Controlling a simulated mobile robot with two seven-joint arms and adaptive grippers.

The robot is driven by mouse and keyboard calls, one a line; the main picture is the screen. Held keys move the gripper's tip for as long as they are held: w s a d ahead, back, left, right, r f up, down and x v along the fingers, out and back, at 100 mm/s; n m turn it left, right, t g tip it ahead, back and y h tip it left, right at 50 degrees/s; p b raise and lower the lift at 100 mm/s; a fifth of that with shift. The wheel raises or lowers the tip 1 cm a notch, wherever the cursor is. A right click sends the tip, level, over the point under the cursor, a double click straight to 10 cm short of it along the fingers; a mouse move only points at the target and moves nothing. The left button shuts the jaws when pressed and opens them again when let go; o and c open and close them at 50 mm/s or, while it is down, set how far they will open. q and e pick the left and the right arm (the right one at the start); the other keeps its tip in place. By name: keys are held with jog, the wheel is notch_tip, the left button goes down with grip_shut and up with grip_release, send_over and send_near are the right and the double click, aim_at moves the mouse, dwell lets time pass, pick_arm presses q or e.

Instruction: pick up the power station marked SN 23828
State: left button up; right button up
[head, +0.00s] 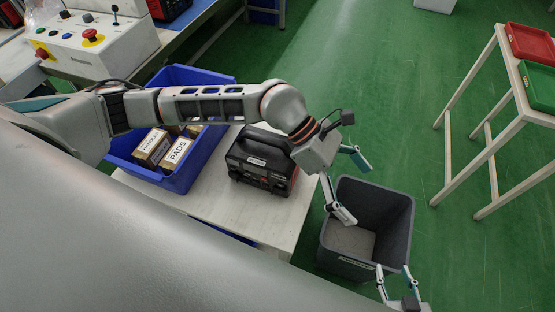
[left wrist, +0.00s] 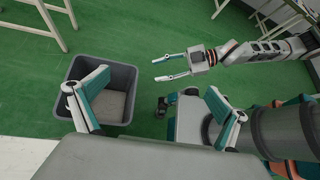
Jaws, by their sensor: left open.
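A black power station (head: 257,170) with a top handle and a small white label stands upright on the pale table (head: 215,205) in the head view. The label is too small to read. The left wrist is close to the power station's right side. My right gripper (head: 394,270) is open and empty at the bin's front edge. The power station is not seen in the left wrist view.
The grey bin (head: 399,225) stands on the floor right of the table. A blue crate (head: 205,165) with labelled boxes (head: 176,153) sits left of the power station, partly under my left arm. A rack with red (head: 532,42) and green (head: 540,86) trays stands at right.

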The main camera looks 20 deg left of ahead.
pick_arm(q)
jog(key=w+a+f+y, duration=0.3)
jog(key=a, duration=0.3)
jog(key=w+a+f+y, duration=0.2)
jog(key=a, duration=0.3)
jog(key=t+y, duration=0.2)
jog(key=y, duration=0.4)
send_over(265, 146)
jog(key=shift+f, duration=0.3)
jog(key=shift+a+f, duration=0.1)
jog(key=shift+f, duration=0.3)
jog(key=f, duration=0.6)
jog(key=shift+s+f+b, duration=0.2)
jog(key=shift+f+b, duration=0.2)
jog(key=c, duration=1.8)
jog(key=shift+w+r, duration=0.15)
jog(key=shift+r, duration=0.1)
jog(key=shift+c, duration=0.5)
jog(key=shift+r, duration=0.1)
